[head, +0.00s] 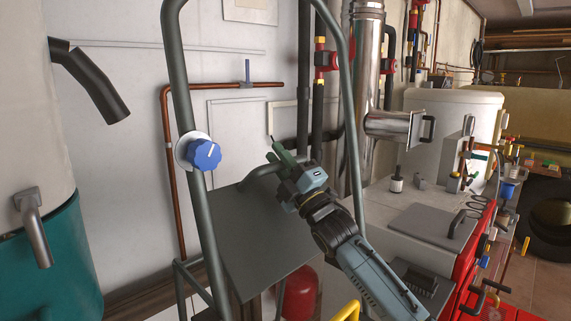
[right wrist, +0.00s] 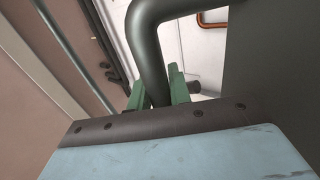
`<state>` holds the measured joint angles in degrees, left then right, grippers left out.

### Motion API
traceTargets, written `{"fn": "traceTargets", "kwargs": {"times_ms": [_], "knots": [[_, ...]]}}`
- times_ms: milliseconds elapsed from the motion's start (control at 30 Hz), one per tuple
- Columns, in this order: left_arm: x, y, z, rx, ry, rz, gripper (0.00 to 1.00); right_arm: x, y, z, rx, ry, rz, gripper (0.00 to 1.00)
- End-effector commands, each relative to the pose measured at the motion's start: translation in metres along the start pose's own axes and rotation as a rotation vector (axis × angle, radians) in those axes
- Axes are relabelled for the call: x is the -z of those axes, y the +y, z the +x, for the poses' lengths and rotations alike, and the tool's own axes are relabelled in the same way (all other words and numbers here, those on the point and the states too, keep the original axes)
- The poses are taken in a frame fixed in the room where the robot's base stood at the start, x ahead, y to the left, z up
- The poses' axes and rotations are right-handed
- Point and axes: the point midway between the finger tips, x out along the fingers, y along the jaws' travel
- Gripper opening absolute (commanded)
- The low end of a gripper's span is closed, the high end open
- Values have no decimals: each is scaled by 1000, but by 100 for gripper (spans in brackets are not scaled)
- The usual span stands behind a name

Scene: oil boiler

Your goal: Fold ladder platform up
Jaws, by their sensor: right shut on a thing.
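The ladder platform (head: 258,248) is a flat dark grey plate between the tall grey-green ladder rails (head: 180,100). It slopes in the head view. A bent grey tube (head: 258,172) runs along its far edge. My right gripper (head: 281,154) reaches in from the lower right and is shut on this tube. In the right wrist view the green fingers (right wrist: 158,90) lie on both sides of the dark bent tube (right wrist: 150,45), and a dark plate surface (right wrist: 275,65) fills the right side. My left gripper is not in view.
A blue knob (head: 205,155) sits by the left rail. A teal and white tank (head: 50,260) stands at left. A red cylinder (head: 298,292) is below the platform. The red boiler (head: 478,265) with its grey top is at right. Copper pipes (head: 168,130) run along the wall.

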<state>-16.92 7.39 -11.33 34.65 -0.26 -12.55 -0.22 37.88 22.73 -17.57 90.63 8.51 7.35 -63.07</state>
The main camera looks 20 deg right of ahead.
Motion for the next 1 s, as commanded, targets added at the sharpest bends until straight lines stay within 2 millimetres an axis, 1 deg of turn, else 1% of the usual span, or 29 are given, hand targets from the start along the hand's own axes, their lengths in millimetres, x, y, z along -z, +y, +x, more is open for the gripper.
{"fn": "traceTargets", "kwargs": {"times_ms": [267,300,467,767,867,967,1000], "knots": [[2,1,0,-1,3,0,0,0,2,0,-4,0,1,0],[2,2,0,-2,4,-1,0,0,2,0,-4,0,1,21],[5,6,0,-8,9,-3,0,-1,2,0,-3,0,1,41],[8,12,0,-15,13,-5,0,-1,1,-2,-1,-1,0,41],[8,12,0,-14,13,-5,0,-1,0,-9,1,-2,1,41],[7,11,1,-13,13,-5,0,-1,-1,-23,1,-2,0,41],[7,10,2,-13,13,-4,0,0,-1,-30,2,-1,-1,41]]}}
